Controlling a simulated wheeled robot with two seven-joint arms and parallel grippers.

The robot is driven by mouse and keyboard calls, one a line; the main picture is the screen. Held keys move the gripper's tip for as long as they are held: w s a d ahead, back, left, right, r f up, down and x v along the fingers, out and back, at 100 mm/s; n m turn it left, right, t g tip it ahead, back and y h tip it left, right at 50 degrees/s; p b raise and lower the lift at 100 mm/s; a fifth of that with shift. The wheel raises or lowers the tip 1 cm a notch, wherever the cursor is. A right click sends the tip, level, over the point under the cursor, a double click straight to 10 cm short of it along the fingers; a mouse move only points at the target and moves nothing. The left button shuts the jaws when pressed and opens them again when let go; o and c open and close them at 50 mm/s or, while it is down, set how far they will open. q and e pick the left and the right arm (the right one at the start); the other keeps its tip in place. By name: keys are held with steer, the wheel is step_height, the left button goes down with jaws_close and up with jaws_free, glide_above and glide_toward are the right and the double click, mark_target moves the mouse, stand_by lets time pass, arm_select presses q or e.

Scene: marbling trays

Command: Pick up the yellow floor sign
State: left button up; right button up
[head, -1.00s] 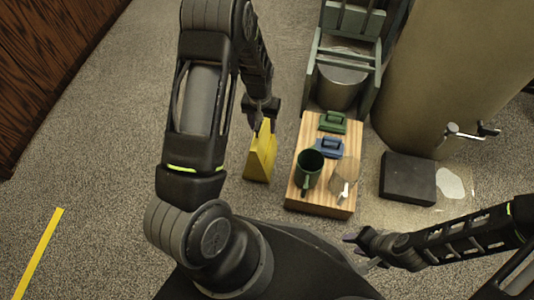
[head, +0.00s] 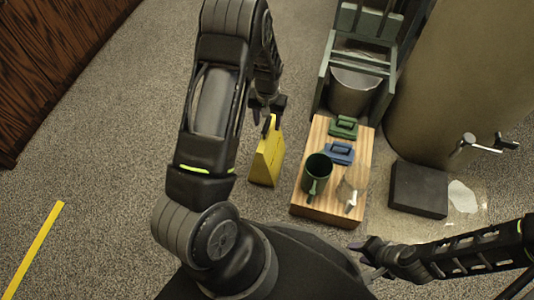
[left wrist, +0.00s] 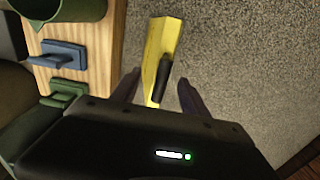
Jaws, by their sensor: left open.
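The yellow floor sign (head: 266,160) stands upright on the carpet, left of the wooden board. My left gripper (head: 268,122) is at the sign's top end in the head view. In the left wrist view the sign (left wrist: 158,45) lies between the two spread fingers of my left gripper (left wrist: 158,88), with a dark handle-like part (left wrist: 161,82) near its top. The fingers look apart from the sign on both sides. My right gripper (head: 368,256) is low at the right, empty, and its finger opening is too small to judge.
A wooden board (head: 325,215) holds a green mug (head: 317,172), a blue block-like tool (head: 339,152), a green one (head: 343,127) and a clear glass. A black box (head: 418,190) and a large tan cylinder (head: 450,80) with a tap stand right.

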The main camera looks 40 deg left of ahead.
mark_target(267, 147)
arm_select(q)
steer(key=f+b, duration=0.1)
steer(key=f, duration=0.1)
steer(key=f+b, duration=0.1)
steer(key=f, duration=0.2)
steer(key=shift+w+a+f+b, duration=0.1)
steer(key=shift+w+a+b, duration=0.1)
steer(key=shift+b, duration=0.2)
steer(key=shift+s, duration=0.1)
steer(key=shift+c, duration=0.5)
jaws_close()
stand_by(0.9)
